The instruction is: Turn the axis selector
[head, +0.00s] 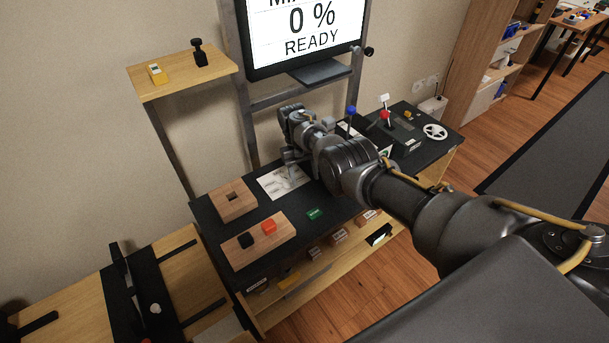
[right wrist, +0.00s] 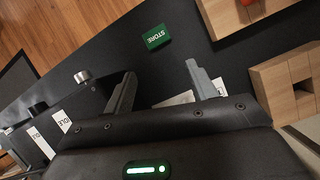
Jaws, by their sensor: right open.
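My right gripper (head: 292,158) is over the black bench top, near a white printed sheet (head: 283,182). In the right wrist view its two fingers (right wrist: 160,74) are apart with nothing between them. A silver round knob (right wrist: 82,76) stands on a dark box at the left of that view, beside the left finger and apart from it. White labels reading IDLE (right wrist: 62,121) are on that box. I cannot tell for sure whether this knob is the axis selector. In the head view my right arm hides part of the bench behind it. My left gripper is not in view.
A green STORE label (head: 314,214) lies on the bench. A wooden block with a square hole (head: 232,201) and a wooden board with black and red cubes (head: 258,249) stand left. Levers with blue (head: 351,110) and red (head: 384,114) knobs rise behind my arm. A screen (head: 303,32) reads READY.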

